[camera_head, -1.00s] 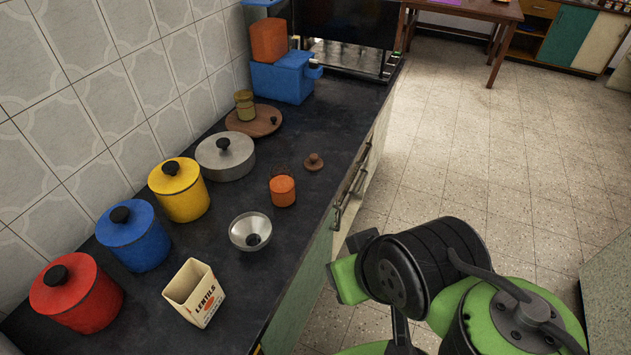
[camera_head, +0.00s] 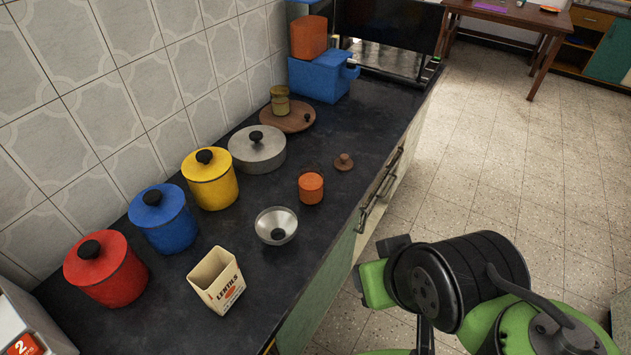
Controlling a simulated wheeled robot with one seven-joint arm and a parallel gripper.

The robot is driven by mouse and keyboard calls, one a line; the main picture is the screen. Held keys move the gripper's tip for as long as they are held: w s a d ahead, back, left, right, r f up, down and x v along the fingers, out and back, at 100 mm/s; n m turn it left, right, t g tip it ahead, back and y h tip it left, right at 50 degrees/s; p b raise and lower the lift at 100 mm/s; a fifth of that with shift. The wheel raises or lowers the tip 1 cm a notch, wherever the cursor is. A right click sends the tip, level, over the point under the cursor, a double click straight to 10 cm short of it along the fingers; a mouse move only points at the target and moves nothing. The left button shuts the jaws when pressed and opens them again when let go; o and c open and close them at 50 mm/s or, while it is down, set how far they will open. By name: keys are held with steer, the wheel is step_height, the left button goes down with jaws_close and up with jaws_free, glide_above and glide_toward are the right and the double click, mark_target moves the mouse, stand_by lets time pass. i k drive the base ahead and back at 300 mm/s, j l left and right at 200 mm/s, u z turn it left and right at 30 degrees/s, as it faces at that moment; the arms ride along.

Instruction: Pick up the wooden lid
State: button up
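A small round brown wooden lid (camera_head: 344,163) with a knob on top lies on the dark counter, just beyond the orange pot (camera_head: 311,188) and near the counter's front edge. Nothing touches it. My green and black arm shows at lower right, beyond the counter edge and apart from the lid. My gripper is not in view.
A round wooden board (camera_head: 290,117) with a greenish jar stands farther back. A grey lidded pot (camera_head: 257,150), yellow, blue and red canisters line the wall. A metal bowl (camera_head: 276,226) and lentils box (camera_head: 216,280) stand nearer. Counter around the lid is clear.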

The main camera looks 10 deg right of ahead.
mark_target(343, 163)
steer(key=i+l+u, duration=0.2)
steer(key=l+u, duration=0.25)
steer(key=i+l+u, duration=0.15)
steer(key=u, duration=0.3)
steer(key=l+u, duration=0.9)
steer(key=k+l+u, duration=0.1)
steer(key=l+u, duration=0.35)
steer(key=k+l+u, duration=0.15)
steer(key=l+u, duration=0.3)
steer(key=k+l+u, duration=0.2)
steer(key=l+u, duration=0.25)
